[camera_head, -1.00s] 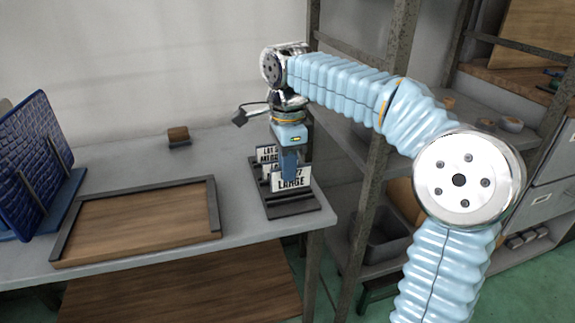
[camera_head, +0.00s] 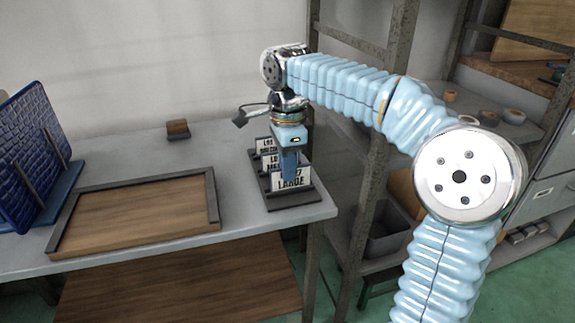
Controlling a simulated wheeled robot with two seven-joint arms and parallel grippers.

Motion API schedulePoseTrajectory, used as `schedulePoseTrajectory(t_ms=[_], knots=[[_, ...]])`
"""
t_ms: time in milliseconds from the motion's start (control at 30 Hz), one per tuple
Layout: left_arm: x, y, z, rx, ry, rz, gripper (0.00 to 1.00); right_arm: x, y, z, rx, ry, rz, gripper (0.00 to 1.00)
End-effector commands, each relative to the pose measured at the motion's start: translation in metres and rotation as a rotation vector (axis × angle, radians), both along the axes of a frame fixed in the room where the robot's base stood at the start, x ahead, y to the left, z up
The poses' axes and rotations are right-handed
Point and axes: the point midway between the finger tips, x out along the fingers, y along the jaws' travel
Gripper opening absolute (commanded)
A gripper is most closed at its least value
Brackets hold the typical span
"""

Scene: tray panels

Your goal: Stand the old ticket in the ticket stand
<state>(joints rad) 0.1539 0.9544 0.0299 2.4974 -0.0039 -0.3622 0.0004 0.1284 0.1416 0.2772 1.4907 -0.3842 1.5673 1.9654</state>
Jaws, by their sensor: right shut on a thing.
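The ticket stand (camera_head: 299,203) is a dark base near the right end of the grey table. Several white tickets with black print stand in a row on it. The front ticket (camera_head: 292,183) reads "LARGE"; its upper middle is covered by my right gripper's fingers. The ticket behind (camera_head: 269,164) and the rearmost ticket (camera_head: 263,145) are partly hidden by the gripper. My right gripper (camera_head: 290,172) points down and is shut on the front ticket, which looks upright at the front of the stand. I cannot tell whether its lower edge is seated. My left gripper is out of view.
A wooden tray with dark edging (camera_head: 140,212) lies on the table to the left. A blue brick-patterned panel (camera_head: 32,150) stands in a rack at far left. A small brown block (camera_head: 178,130) sits behind. A metal shelf post (camera_head: 374,200) rises right of the table.

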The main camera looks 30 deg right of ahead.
Motion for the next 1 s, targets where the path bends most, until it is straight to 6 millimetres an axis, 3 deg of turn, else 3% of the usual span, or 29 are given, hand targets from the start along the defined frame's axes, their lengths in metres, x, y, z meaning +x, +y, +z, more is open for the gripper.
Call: schedulePoseTrajectory(t_ms=[400,433,600,900,1000], knots=[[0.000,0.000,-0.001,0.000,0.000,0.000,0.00,0.000,0.000,-0.005,0.000,0.000,0.000,0.00],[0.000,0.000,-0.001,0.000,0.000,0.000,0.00,0.000,0.000,-0.005,0.000,0.000,0.000,0.15],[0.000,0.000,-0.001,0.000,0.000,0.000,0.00,0.000,0.000,-0.005,0.000,0.000,0.000,0.40],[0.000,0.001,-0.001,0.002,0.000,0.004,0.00,0.000,0.000,-0.004,0.000,0.000,0.000,0.40],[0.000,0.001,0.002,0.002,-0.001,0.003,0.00,0.001,0.000,0.006,0.001,-0.002,0.000,0.40]])
